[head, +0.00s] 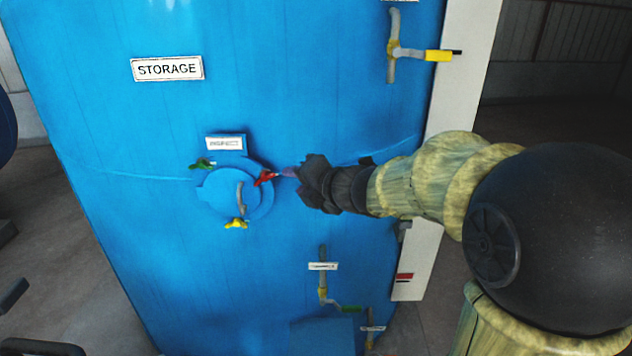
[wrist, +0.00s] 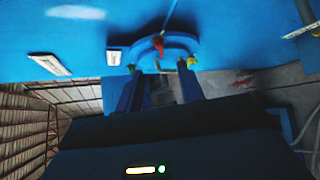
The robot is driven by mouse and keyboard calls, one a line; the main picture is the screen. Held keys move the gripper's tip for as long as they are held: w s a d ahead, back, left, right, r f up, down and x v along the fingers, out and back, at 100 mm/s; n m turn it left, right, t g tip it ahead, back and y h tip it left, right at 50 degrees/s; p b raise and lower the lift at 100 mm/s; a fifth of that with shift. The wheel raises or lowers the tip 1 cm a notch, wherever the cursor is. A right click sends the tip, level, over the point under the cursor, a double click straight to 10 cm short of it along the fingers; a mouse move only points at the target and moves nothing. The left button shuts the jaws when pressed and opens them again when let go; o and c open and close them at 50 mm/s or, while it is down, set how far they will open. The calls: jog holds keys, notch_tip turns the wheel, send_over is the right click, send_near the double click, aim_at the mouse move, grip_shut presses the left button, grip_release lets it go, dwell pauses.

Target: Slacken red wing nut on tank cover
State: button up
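The red wing nut (head: 264,177) sits on the upper right rim of the round blue tank cover (head: 216,194). My gripper (head: 288,172) comes in from the right, with its tips close to the nut. In the wrist view my gripper's two fingers (wrist: 160,84) stand apart with nothing between them. The red wing nut also shows in the wrist view (wrist: 158,45), beyond the gap between the fingertips. I cannot tell whether a fingertip touches it.
A green wing nut (head: 203,164) and a yellow wing nut (head: 236,224) are also on the cover, with a grey handle (head: 241,197). A STORAGE label (head: 167,68) is above. Valve pipes (head: 323,285) stand out below right, and another yellow-handled valve (head: 438,56) at upper right.

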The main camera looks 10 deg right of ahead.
jog(key=v, duration=0.6)
jog(key=shift+s+a, duration=0.1)
